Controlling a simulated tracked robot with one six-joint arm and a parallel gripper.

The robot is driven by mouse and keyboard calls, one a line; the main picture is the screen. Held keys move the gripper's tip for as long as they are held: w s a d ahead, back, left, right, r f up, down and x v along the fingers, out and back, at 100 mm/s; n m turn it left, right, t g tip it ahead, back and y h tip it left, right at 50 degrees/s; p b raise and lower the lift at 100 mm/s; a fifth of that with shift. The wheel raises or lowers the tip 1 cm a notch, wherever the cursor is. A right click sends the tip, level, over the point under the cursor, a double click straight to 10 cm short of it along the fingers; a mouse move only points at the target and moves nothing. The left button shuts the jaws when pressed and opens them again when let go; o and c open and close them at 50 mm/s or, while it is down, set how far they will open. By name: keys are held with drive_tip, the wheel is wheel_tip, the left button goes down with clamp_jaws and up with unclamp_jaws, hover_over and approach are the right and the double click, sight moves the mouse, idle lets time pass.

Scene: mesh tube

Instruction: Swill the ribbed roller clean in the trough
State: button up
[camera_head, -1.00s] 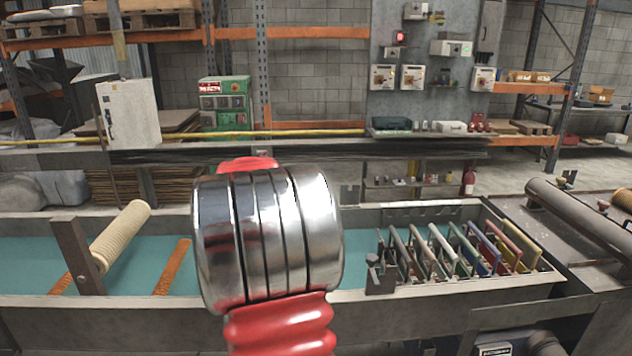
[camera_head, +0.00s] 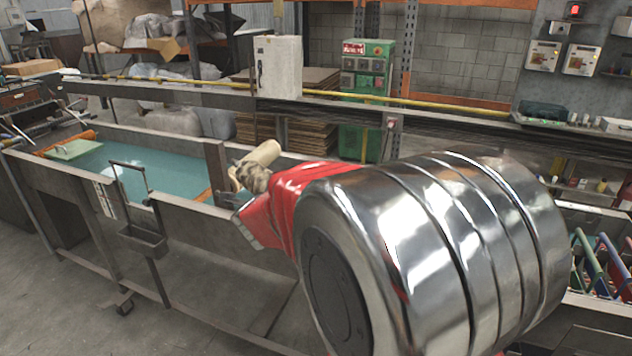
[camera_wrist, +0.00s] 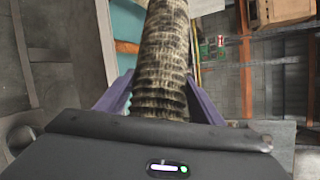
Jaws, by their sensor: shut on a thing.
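The ribbed roller (camera_wrist: 163,60) is grey-brown and dirty. In the wrist view it stands between the purple fingers of my gripper (camera_wrist: 158,98), which is shut on it, and its far end runs out of the top of the picture. In the head view a dirty tan piece of it (camera_head: 252,178) shows beyond my red arm sleeve, which hides most of the gripper. The trough (camera_head: 190,222) holds teal water and has a dark upright divider. A paler cream roller (camera_head: 264,153) shows just behind the held one.
A small tray on a wire hanger (camera_head: 143,240) hangs at the trough's front side. A pale green block (camera_head: 72,150) lies at the far left end. A rack of coloured frames (camera_head: 598,262) is at the right. A white cabinet (camera_head: 278,66) stands behind.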

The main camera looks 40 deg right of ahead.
drive_tip(key=w+a+f+n+t+y, duration=0.1)
drive_tip(key=w+a+n+y, duration=0.1)
drive_tip(key=a, duration=0.9)
drive_tip(key=w+a+f+n+t+y, duration=0.1)
drive_tip(key=w+a+n+y, duration=0.1)
drive_tip(key=a, duration=1)
drive_tip(key=shift+w+f, duration=0.25)
drive_tip(key=shift+w, duration=0.5)
drive_tip(key=shift+w, duration=0.1)
